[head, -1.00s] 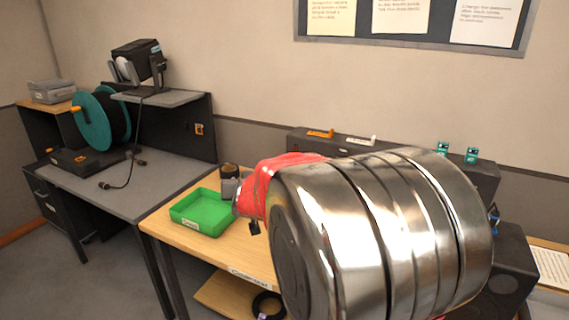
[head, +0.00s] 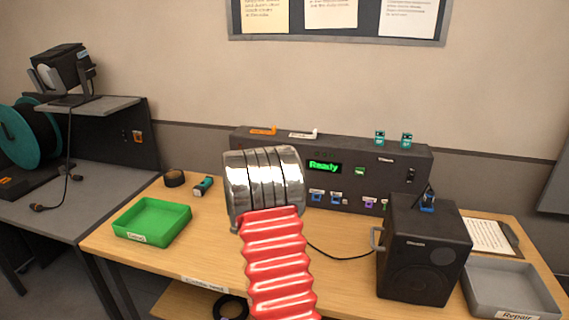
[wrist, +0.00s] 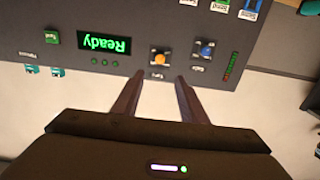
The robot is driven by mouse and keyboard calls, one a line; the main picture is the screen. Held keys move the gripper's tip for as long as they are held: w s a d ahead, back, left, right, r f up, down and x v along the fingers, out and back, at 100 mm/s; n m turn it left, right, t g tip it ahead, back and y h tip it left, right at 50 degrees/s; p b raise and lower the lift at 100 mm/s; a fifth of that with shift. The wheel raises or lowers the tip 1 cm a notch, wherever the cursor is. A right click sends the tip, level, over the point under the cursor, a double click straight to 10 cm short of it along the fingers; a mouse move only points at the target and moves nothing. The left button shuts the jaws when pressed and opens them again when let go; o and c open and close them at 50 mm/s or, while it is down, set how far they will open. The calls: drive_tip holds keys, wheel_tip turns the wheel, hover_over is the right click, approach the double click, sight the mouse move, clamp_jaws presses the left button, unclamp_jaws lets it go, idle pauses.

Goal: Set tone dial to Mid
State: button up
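The dark console (head: 410,155) stands at the back of the wooden table, with a green "Ready" display (head: 323,167). In the wrist view the console appears upside down. It shows an orange knob (wrist: 160,57) and a blue knob (wrist: 207,50), each with a small label I cannot read surely, so I cannot tell which is the tone dial. My gripper (wrist: 160,78) is open and empty, its fingertips apart on either side of the orange knob's line and seemingly just short of it. In the head view my arm hides the gripper and the console's left part.
A black speaker (head: 425,250) stands in front of the console's right end, with a cable on the table. A green tray (head: 150,237) is at left and a grey tray (head: 510,262) at right. Teal clips (head: 406,140) and an orange-handled piece (head: 262,130) sit on the console top.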

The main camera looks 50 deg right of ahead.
drive_tip(key=shift+d, duration=0.1)
drive_tip(key=x, duration=1.3)
drive_tip(key=shift+w+d, duration=0.2)
idle(0.3)
drive_tip(key=c, duration=0.9)
drive_tip(key=shift+d, duration=0.1)
clamp_jaws()
